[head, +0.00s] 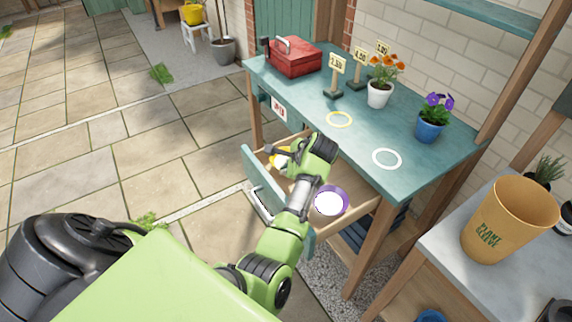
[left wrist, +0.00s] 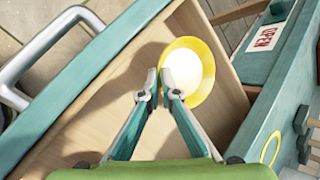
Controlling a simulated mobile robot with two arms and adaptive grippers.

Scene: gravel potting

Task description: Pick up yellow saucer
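The yellow saucer (left wrist: 208,72), with a white middle, is in the open wooden drawer and looks a little tilted. In the head view the yellow saucer (head: 279,160) shows only in part beside my left gripper (head: 294,152). In the left wrist view my left gripper (left wrist: 158,82) has its two fingertips close together, with the near rim of the saucer between them. It appears shut on that rim. Whether the saucer touches the drawer floor is hard to tell. My right gripper is not in view.
A purple saucer (head: 343,211) is nearer in the same drawer. The teal table (head: 400,128) above bears a red toolbox (head: 296,62), price signs, two potted flowers, a yellow ring (head: 339,112) and a white ring. The drawer front (head: 262,180) stands close by my left arm.

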